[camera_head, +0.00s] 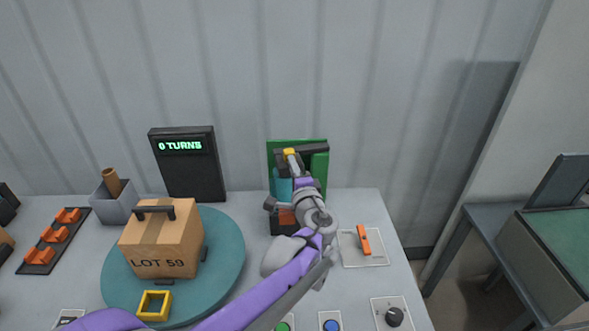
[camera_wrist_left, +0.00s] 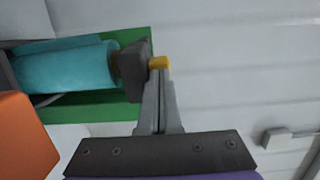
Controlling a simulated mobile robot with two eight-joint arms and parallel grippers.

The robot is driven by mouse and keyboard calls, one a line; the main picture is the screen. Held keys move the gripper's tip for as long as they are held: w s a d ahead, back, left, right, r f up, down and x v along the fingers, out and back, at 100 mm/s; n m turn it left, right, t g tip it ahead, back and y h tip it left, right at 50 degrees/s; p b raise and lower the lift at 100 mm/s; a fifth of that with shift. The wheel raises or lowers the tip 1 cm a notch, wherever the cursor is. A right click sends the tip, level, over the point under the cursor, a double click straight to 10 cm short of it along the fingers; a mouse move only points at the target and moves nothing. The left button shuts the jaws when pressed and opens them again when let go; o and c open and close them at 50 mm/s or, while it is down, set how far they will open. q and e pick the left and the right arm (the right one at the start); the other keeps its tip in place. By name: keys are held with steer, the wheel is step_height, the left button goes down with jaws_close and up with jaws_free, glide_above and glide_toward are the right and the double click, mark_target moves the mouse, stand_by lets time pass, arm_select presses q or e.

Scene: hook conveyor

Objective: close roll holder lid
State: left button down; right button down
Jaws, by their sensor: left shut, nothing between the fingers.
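The roll holder has a green back plate (camera_head: 318,142) and stands at the back of the table in the head view. Its teal roll (camera_wrist_left: 65,68) shows in the wrist view with a dark end piece (camera_wrist_left: 132,70); in the head view my arm partly hides it. A dark bar (camera_head: 316,149), seemingly the lid, sits at the top right of the plate. My left gripper (camera_head: 291,160) is shut and empty, its fingertips at a small yellow piece (camera_wrist_left: 159,62) beside the dark end piece. I cannot tell whether they touch. My right gripper is out of view.
An orange block (camera_wrist_left: 22,138) is close at left in the wrist view. A turntable (camera_head: 228,255) carries a carton (camera_head: 165,240) left of my arm. A black display (camera_head: 188,165) stands behind it. An orange switch (camera_head: 364,240) and a knob (camera_head: 394,317) are at right.

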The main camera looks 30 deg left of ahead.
mark_target(284, 166)
arm_select(q)
steer(key=a, duration=0.2)
steer(key=a+p, duration=0.1)
steer(key=shift+w+r, duration=0.1)
steer(key=shift+w, duration=0.15)
steer(key=shift+d, duration=0.1)
steer(key=shift+s, duration=0.1)
